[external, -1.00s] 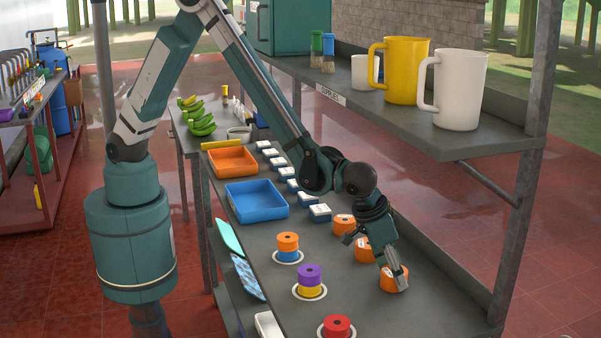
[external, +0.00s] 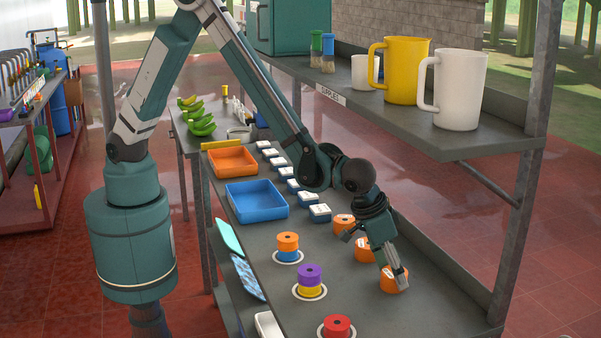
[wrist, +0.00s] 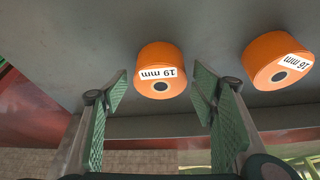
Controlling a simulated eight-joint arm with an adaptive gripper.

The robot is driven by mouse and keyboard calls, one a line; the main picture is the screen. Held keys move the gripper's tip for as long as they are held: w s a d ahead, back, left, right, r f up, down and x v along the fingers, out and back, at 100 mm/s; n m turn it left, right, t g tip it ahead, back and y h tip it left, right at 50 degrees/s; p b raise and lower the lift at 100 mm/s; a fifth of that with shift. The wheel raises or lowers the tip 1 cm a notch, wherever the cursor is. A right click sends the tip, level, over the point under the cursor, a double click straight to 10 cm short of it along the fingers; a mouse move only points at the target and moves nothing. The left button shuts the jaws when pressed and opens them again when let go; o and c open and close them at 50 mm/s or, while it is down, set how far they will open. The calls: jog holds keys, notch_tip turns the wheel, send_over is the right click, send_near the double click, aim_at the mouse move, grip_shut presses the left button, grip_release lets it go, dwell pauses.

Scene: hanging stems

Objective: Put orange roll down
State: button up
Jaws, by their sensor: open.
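Several orange rolls stand on the grey bench. The nearest orange roll (external: 387,285) is at my gripper (external: 396,278); in the wrist view the orange roll (wrist: 162,58) is labelled "19 mm". It sits upright on the surface. My gripper (wrist: 160,88) is open, with one finger to each side of this roll in the picture and a visible gap to both fingers. A second orange roll (wrist: 276,62), labelled "16 mm", stands to the right in the wrist view. Two more orange rolls (external: 364,252) (external: 343,222) stand farther back in the external view.
An orange-and-blue stack (external: 288,243), a purple-and-yellow stack (external: 309,274) and a red roll (external: 337,326) stand on white rings to the left. Blue (external: 256,200) and orange (external: 232,161) trays lie farther back. A shelf (external: 480,120) with jugs overhangs the right side.

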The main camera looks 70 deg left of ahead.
jog(key=v, duration=1.1)
jog(key=shift+w+a+r, duration=0.1)
dwell(0.6)
